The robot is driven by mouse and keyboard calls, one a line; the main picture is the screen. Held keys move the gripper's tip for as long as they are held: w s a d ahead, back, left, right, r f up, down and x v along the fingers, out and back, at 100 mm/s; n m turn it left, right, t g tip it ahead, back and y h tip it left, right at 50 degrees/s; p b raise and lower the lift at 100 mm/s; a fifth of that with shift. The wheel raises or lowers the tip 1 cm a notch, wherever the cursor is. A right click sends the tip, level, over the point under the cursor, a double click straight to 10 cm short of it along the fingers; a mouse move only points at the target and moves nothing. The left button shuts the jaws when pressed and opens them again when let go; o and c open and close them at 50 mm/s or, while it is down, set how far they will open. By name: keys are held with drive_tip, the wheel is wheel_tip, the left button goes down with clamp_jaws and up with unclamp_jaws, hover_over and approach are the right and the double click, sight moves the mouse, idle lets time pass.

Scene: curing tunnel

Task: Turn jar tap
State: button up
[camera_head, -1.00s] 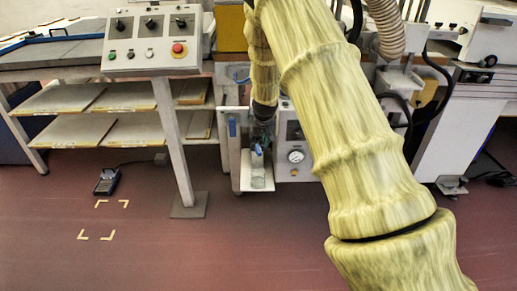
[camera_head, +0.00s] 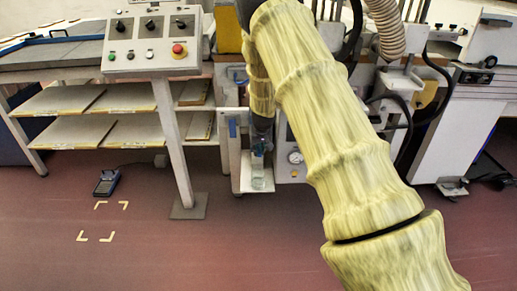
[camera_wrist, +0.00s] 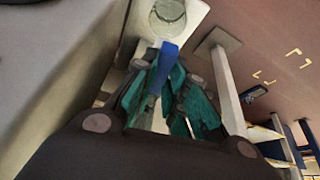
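A clear glass jar (camera_head: 258,178) stands on a small white shelf at the centre of the head view. Its round rim also shows at the top of the wrist view (camera_wrist: 168,14). A blue tap lever (camera_wrist: 166,62) shows in the wrist view just below the jar, between the teal fingertips of my gripper (camera_wrist: 160,82). The fingertips are close on either side of the lever. Whether they press on it cannot be told. In the head view my gripper (camera_head: 262,146) is small, just above the jar, partly hidden by the arm.
A white housing with a pressure gauge (camera_head: 295,157) stands right of the jar.

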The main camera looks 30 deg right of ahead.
drive_tip(key=shift+n, duration=0.4)
clamp_jaws()
drive_tip(key=shift+d+n+y, duration=0.15)
drive_tip(key=shift+n+y, duration=0.45)
drive_tip(key=shift+n, duration=0.7)
drive_tip(key=shift+d+n+y+p, duration=0.1)
drive_tip(key=shift+n+y+p, duration=0.45)
drive_tip(key=shift+n, duration=1.25)
drive_tip(key=shift+y, duration=0.25)
drive_tip(key=o, duration=0.8)
unclamp_jaws()
drive_tip(key=shift+v, duration=6)
